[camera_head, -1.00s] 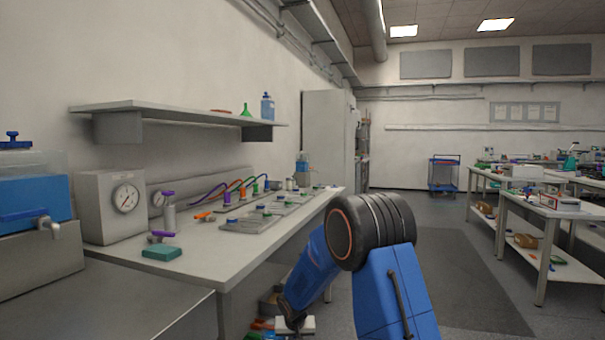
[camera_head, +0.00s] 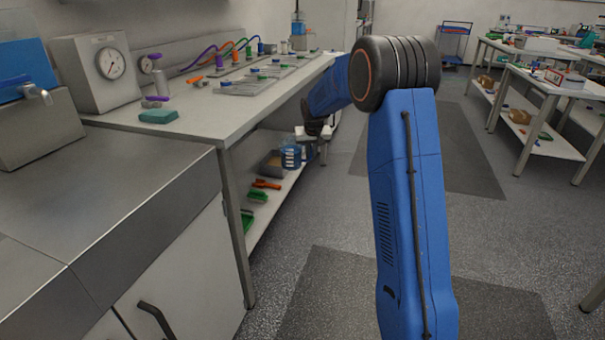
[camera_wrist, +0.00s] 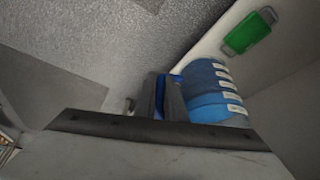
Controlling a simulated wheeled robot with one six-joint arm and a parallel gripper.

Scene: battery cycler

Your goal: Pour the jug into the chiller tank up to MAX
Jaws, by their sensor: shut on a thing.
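A blue jug with pale labels or marks up its side (camera_wrist: 215,92) stands in the wrist view, right beside my fingers. It also shows in the head view (camera_head: 290,156), on the shelf under the bench. My gripper (camera_wrist: 168,98) is shut on a blue part that looks like the jug's handle; the fingers hide most of it. A clear tank of blue liquid with a tap (camera_head: 25,70) stands at the far left in the head view. A smaller blue vessel (camera_head: 298,27) stands at the bench's far end. I cannot tell which is the chiller tank, and no MAX mark is readable.
The lower shelf (camera_wrist: 212,45) also holds a green item (camera_wrist: 248,32), and in the head view an orange brush-like tool (camera_head: 266,184) and a grey bin (camera_head: 272,163). The bench top (camera_head: 205,118) above carries a gauge box (camera_head: 95,70) and trays.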

